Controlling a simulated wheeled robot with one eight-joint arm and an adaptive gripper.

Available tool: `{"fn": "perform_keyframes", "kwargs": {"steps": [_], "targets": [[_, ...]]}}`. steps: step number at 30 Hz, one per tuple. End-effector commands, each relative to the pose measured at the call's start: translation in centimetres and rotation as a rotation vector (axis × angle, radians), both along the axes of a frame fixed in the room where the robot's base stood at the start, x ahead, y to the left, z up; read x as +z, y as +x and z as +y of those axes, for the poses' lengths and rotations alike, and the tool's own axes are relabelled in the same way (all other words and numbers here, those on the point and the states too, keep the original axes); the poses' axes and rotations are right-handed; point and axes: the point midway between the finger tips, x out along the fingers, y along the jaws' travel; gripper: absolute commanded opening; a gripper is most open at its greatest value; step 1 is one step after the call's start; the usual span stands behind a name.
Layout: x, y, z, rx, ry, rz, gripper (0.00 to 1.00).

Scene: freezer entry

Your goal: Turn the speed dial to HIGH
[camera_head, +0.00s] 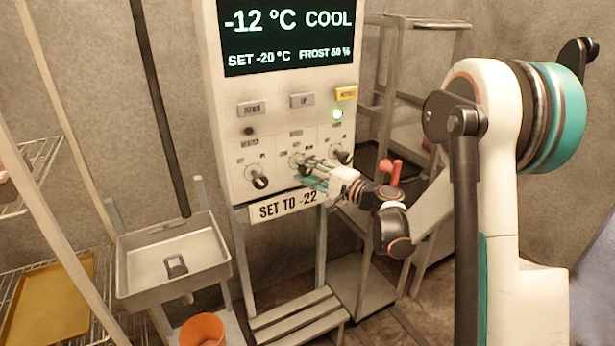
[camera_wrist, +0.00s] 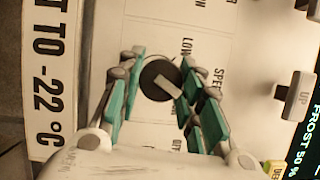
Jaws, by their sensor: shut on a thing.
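The speed dial (camera_wrist: 154,83) is a round dark knob with a pale pointer bar, on the white control panel (camera_head: 230,150). In the wrist view, LOW and SPEED are printed beside it. The bar slants toward the lower right in that view; no HIGH label is readable. My gripper (camera_wrist: 160,66) has its teal-padded fingers on either side of the dial, shut on it. In the head view my gripper (camera_head: 308,172) reaches the middle dial position from the right and hides most of the knob.
Another dial (camera_head: 258,180) sits left of my gripper and one (camera_head: 343,156) to its right. Buttons (camera_head: 302,100) and a display (camera_head: 288,38) reading -12 °C COOL are above. A "SET TO -22" sign (camera_head: 288,205) is below. A metal sink (camera_head: 175,260) stands left.

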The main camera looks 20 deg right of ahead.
Motion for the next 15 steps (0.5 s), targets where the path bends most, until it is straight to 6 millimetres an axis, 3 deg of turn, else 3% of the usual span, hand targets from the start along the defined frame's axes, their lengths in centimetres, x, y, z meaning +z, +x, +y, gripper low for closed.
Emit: {"fn": "perform_keyframes", "kwargs": {"steps": [15], "targets": [[-0.31, -0.02, 0.00, -0.001, 0.302, 0.076, 0.09]]}}
